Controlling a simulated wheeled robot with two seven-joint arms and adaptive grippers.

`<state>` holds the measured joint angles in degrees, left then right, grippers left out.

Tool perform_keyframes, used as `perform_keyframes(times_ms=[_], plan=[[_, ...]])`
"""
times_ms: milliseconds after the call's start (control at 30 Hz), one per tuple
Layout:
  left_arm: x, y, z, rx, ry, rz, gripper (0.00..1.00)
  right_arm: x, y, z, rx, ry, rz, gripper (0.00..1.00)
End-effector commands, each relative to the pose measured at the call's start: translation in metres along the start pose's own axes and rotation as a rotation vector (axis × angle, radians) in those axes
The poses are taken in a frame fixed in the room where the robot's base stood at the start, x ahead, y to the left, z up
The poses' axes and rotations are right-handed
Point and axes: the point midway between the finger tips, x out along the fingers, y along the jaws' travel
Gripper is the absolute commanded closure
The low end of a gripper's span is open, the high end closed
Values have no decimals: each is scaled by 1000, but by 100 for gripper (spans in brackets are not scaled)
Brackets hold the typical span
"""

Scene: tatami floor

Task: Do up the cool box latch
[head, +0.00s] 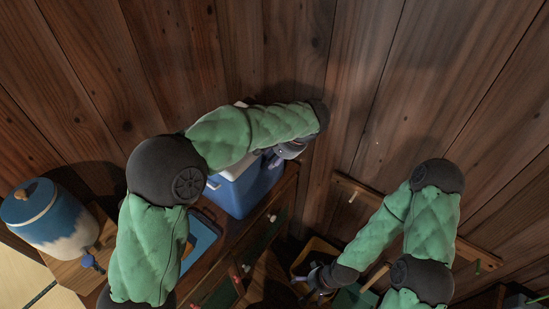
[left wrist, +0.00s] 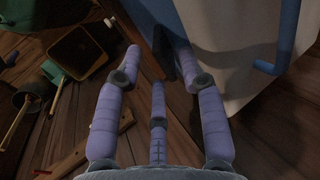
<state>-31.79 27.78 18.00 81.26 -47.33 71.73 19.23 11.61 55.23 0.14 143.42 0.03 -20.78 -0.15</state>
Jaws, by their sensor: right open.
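The cool box (head: 243,192), blue with a pale lid, stands against the plank wall, partly covered by my left arm. My left gripper (head: 285,152) is at the box's far right upper side. The box's pale wall (left wrist: 235,60) and blue part lie just beyond the fingertips. A blue bent bar (left wrist: 285,45) shows on the pale wall; I cannot tell whether it is latch or handle. My right gripper (head: 314,281) is open, low and away from the box.
A blue and white lidded jar (head: 48,215) stands at the left. A yellowish box-like container (head: 318,250) is near my right gripper. A wooden peg rail (head: 365,193) is at the right. In the left wrist view, a dark cup (left wrist: 35,93) stands at the left.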

Motion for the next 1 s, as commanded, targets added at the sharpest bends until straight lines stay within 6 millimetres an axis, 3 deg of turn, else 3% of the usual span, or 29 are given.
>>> perform_keyframes(times_ms=[300, 467, 667, 1000], plan=[[2, 0, 0, 1, 0, -1, 60, 0, 0, 0, 0, 0, 0, 6], [2, 0, 0, 1, 0, -1, 100, 0, 0, 0, 0, 0, 0, 6], [2, -1, 0, 1, -1, 3, 100, -1, 0, 0, 0, 0, 0, 6], [1, -10, 0, -1, -3, 111, 100, -24, -8, 1, 0, 0, 0, 6]])
